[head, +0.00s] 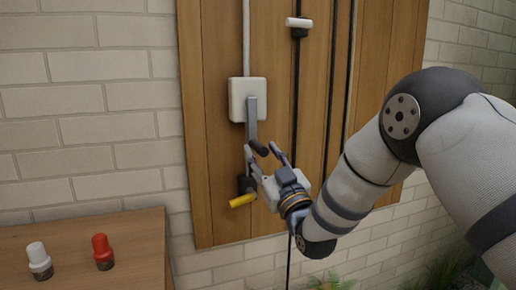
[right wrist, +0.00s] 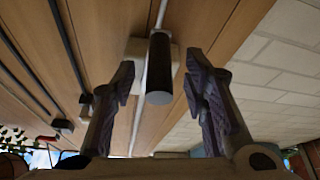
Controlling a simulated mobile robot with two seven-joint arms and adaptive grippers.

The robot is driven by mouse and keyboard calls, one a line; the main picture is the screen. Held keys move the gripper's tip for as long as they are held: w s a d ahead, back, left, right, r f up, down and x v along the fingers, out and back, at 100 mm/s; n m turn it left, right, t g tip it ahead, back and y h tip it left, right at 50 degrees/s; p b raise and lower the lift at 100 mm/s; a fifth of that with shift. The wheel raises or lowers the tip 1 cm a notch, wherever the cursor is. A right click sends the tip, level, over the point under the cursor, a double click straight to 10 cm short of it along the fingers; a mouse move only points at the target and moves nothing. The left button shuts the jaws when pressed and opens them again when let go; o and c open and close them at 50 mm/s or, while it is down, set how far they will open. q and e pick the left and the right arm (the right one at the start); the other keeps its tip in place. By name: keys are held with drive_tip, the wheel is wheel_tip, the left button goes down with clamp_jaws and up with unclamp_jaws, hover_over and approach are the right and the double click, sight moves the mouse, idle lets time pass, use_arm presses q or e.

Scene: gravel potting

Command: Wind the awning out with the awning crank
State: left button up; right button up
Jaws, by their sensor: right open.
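The crank (head: 253,118) is a grey arm hanging down from a white wall box (head: 237,95), with a dark grip (head: 258,148) at its lower end. My right gripper (head: 264,157) is open just below and around the level of this grip. In the right wrist view the dark cylindrical grip (right wrist: 159,75) points toward the camera between the two spread fingers (right wrist: 160,88), with a gap on each side. The white box (right wrist: 136,50) shows behind it. My left gripper is not in view.
A yellow handle (head: 243,200) on a dark mount is close below my right gripper. A white handle (head: 299,22) sits higher on the wooden panel (head: 215,160). A wooden top (head: 130,235) at lower left bears a white-capped item (head: 38,255) and a red-capped item (head: 102,248).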

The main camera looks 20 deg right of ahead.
sight(253, 140)
drive_tip(key=x, duration=0.3)
drive_tip(key=shift+w, duration=0.15)
drive_tip(key=shift+c, duration=0.2)
clamp_jaws()
